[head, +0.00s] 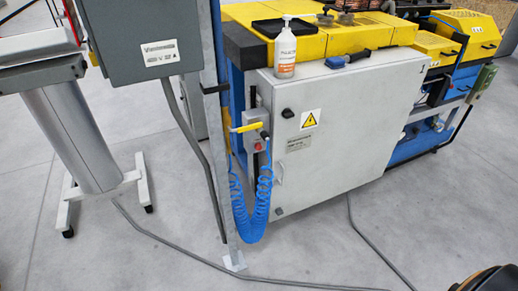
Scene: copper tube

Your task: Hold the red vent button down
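A small red button (257,147) shows on the front of a grey box (254,134) mounted beside the cabinet's left edge. A yellow handle (246,127) sticks out to the left just above it. A blue coiled hose (240,205) hangs below the box in a loop. Neither of my grippers shows in the head view, and nothing is seen touching the red button.
A light grey cabinet (345,125) stands right of the button, with a bottle (285,52) and a blue tool (349,59) on top. A thin post (217,120) stands close on the left. Cables (185,257) cross the otherwise open floor (130,245) in front.

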